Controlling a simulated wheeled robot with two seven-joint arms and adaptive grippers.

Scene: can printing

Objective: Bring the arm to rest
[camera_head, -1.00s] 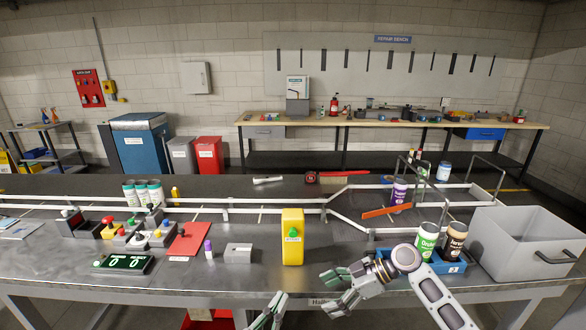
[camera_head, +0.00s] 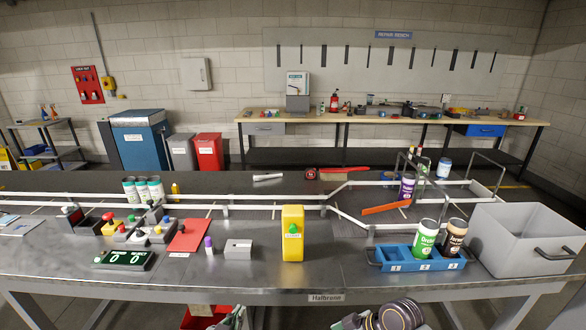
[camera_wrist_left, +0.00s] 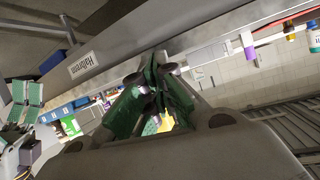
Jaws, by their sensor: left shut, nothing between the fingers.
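My left gripper (camera_head: 233,318) shows at the bottom edge of the head view, below the bench's front edge. It is mostly cut off there. In the left wrist view its dark green fingers (camera_wrist_left: 158,85) are together with nothing between them. My right gripper (camera_head: 350,322) is at the bottom of the head view, also mostly cut off, in front of the bench and apart from it. Green finger parts of it show at the left of the left wrist view (camera_wrist_left: 28,103); its opening is unclear.
The workbench (camera_head: 330,278) lies just beyond both grippers. A blue rack (camera_head: 395,266) holds a green-labelled can (camera_head: 425,240) and a dark-labelled can (camera_head: 453,238) upright. A grey bin (camera_head: 505,240) stands right of it.

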